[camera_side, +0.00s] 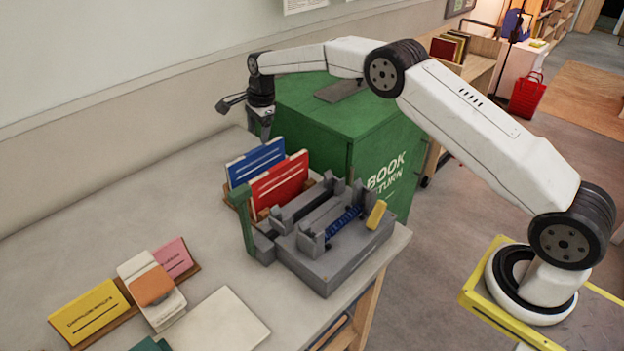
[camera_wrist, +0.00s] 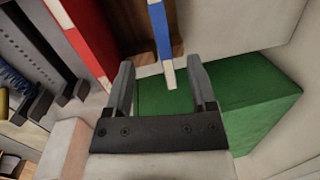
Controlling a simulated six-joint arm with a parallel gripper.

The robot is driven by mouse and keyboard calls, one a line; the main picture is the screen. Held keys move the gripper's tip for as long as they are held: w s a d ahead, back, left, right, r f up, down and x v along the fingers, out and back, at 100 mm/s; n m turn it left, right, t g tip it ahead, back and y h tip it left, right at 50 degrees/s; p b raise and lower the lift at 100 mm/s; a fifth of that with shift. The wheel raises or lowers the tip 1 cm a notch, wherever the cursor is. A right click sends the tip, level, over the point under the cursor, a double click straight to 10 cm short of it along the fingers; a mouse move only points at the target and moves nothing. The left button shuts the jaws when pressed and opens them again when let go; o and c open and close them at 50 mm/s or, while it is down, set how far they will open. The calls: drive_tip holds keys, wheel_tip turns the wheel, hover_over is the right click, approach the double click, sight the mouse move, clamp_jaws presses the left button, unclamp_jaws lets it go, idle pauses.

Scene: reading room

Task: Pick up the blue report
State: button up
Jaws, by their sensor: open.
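The blue report (camera_side: 256,163) stands upright in a wooden holder at the back of the table, behind a red report (camera_side: 280,184). My gripper (camera_side: 266,132) is above the blue report's right end, pointing down. In the wrist view the blue report (camera_wrist: 162,40) shows edge-on, its near end level with the space between the fingertips. My gripper (camera_wrist: 161,72) is open there, with nothing gripped. The red report (camera_wrist: 82,38) lies to the left, outside the fingers. I cannot tell the exact height of the fingertips over the blue report.
A green book return box (camera_side: 350,120) stands right behind the reports. A grey device (camera_side: 335,255) with clamps is in front of them. Yellow (camera_side: 90,313) and pink (camera_side: 174,258) cards and a white pad (camera_side: 220,322) lie at front left. The table's back left is clear.

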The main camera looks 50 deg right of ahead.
sight(256, 150)
drive_tip(key=shift+w+a+f, duration=0.1)
drive_tip(key=shift+f, duration=0.5)
drive_tip(key=shift+w+a+f, duration=0.1)
drive_tip(key=shift+f, duration=0.45)
drive_tip(key=shift+w+a+f, duration=0.1)
drive_tip(key=shift+w+f, duration=0.1)
drive_tip(key=shift+f, duration=1.1)
drive_tip(key=shift+w+a+f, duration=0.1)
drive_tip(key=shift+w+f, duration=0.05)
drive_tip(key=shift+f, duration=1.1)
clamp_jaws()
drive_tip(key=shift+w+r, duration=0.1)
drive_tip(key=shift+r, duration=0.05)
